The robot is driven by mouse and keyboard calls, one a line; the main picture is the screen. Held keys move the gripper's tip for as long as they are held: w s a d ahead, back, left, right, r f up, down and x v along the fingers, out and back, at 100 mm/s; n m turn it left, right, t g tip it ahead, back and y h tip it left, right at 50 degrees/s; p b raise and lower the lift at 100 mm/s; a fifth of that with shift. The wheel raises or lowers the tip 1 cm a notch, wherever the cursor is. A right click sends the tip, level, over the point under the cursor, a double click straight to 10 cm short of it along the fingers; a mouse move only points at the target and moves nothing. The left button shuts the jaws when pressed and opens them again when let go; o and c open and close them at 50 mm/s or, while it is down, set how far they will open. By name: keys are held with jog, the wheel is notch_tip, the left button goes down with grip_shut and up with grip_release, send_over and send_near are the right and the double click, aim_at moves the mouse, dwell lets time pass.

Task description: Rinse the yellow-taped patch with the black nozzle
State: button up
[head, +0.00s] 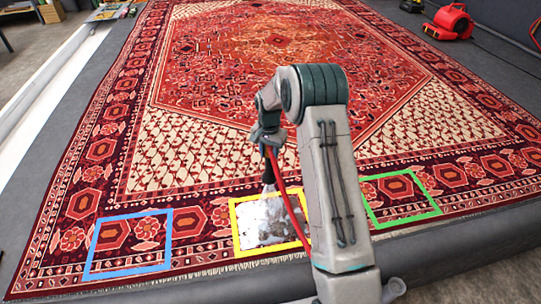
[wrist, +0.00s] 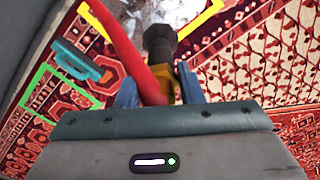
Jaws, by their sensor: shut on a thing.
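The yellow-taped patch (head: 244,240) lies on the near border of the rug, between the blue and green frames. Its inside is covered with white and grey foam or water, and my arm hides its right side. My gripper (head: 268,142) is above the patch's far edge. It is shut on the black nozzle (head: 267,166), which points down, with a pale spray between it and the patch. In the wrist view the nozzle (wrist: 158,40) sticks out past the blue fingers of my gripper (wrist: 158,88), with white foam beyond it and yellow tape on both sides.
A red hose (head: 287,200) runs down from my gripper across the patch. The blue-taped patch (head: 128,268) is to the left and the green-taped patch (head: 408,218) to the right. A red blower (head: 450,22) stands at the back right.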

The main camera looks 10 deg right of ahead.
jog(key=shift+w+p, duration=0.75)
jog(key=shift+w, duration=2.85)
jog(key=shift+a, duration=3.95)
jog(key=s+b, duration=0.3)
jog(key=s, duration=2)
jog(key=shift+s+b, duration=0.35)
jog(key=shift+s, duration=0.05)
